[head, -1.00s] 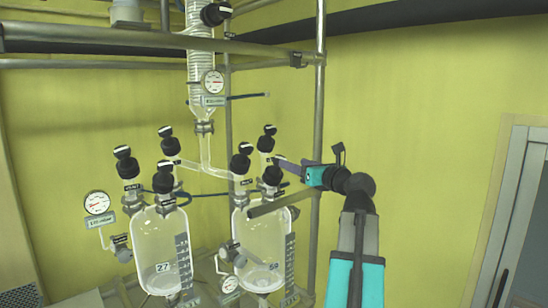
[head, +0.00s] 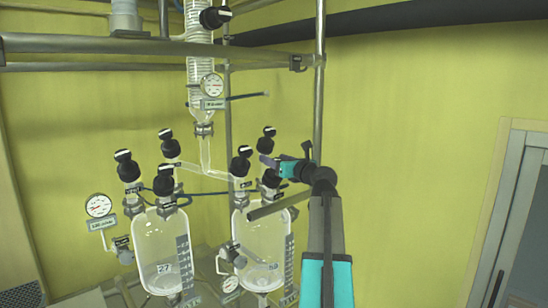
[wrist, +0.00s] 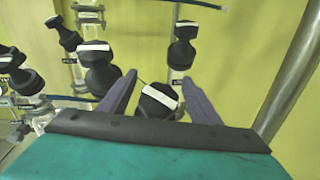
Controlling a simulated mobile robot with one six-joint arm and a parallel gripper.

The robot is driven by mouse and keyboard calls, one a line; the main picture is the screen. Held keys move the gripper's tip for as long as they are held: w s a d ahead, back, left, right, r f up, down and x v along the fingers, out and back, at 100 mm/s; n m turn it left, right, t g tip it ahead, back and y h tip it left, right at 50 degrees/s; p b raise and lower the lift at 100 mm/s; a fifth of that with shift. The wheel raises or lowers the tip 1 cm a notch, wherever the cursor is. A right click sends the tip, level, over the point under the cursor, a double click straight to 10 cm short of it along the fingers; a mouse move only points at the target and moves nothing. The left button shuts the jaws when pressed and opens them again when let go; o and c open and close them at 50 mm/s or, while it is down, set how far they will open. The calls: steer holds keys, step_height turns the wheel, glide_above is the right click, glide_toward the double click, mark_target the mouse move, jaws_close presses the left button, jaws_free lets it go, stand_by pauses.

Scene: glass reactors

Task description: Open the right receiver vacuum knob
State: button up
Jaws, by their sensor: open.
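The right receiver (head: 262,242) is a clear glass vessel with several black knobs on top. In the head view, my gripper (head: 267,161) reaches in from the right, close above the front right knob (head: 271,180). In the wrist view, my gripper (wrist: 158,98) is open, its two purple fingers spread on either side of a black knob with a white stripe (wrist: 160,102), likely that same knob. I cannot tell whether the fingers touch it. The lower part of this knob is hidden by my gripper. I cannot read which knob is labelled vacuum.
Another knob (head: 241,164) stands left of my gripper and one (head: 265,143) stands behind. The left receiver (head: 160,245) carries its own knobs.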

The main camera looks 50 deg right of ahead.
steer(key=shift+w+d, duration=0.1)
steer(key=shift+w, duration=0.5)
steer(key=c, duration=1.1)
steer(key=shift+o, duration=0.2)
steer(key=shift+n+y, duration=0.3)
steer(key=shift+n, duration=0.1)
